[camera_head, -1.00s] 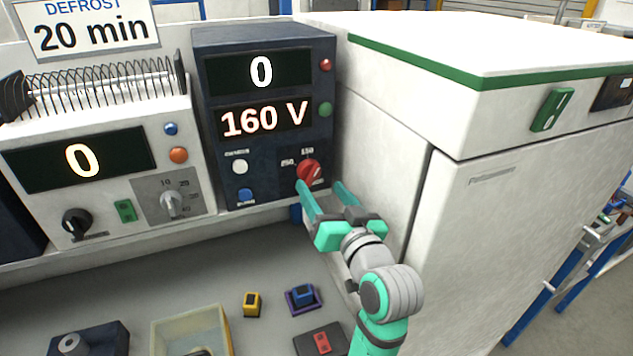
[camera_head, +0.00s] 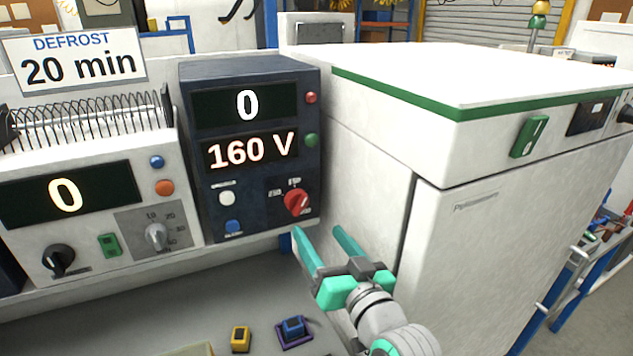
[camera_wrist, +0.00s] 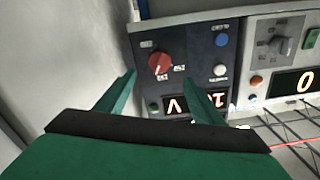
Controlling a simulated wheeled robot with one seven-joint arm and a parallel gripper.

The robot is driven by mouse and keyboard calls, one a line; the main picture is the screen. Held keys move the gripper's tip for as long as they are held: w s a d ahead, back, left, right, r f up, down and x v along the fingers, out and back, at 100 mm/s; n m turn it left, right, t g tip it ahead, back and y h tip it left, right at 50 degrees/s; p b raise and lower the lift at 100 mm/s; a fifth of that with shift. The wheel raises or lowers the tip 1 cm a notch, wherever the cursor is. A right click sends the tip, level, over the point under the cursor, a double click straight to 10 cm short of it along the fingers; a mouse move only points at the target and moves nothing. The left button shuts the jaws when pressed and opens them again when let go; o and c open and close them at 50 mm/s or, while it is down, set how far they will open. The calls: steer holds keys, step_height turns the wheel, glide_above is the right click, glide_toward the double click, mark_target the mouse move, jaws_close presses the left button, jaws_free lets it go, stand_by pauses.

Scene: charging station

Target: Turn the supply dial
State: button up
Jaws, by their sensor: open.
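The supply dial is a red knob (camera_head: 297,203) at the lower right of the dark blue supply unit (camera_head: 190,120). Numbers are printed around it, and the unit's displays read 0 and 160 V. My gripper (camera_head: 320,233) is open and empty, with its green fingers below and to the right of the knob, apart from it. In the wrist view the picture is upside down; the red knob (camera_wrist: 160,64) shows ahead, between and beyond the two open fingertips (camera_wrist: 160,82).
A white cabinet (camera_head: 370,190) with a green-edged top stands close on the right. A white timer unit (camera_head: 90,225) with its own knobs stands left. A yellow block (camera_head: 240,338) and a blue block on a purple base (camera_head: 294,331) lie on the grey bench below.

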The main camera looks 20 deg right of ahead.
mark_target(301, 208)
stand_by(0.3)
steer(key=w+n, duration=0.1)
steer(key=w, duration=0.2)
steer(key=w+n, duration=0.2)
steer(key=w, duration=0.2)
steer(key=w+n, duration=0.2)
steer(key=w, duration=0.2)
steer(key=shift+a, duration=0.2)
steer(key=shift+c, duration=0.2)
steer(key=c, duration=1)
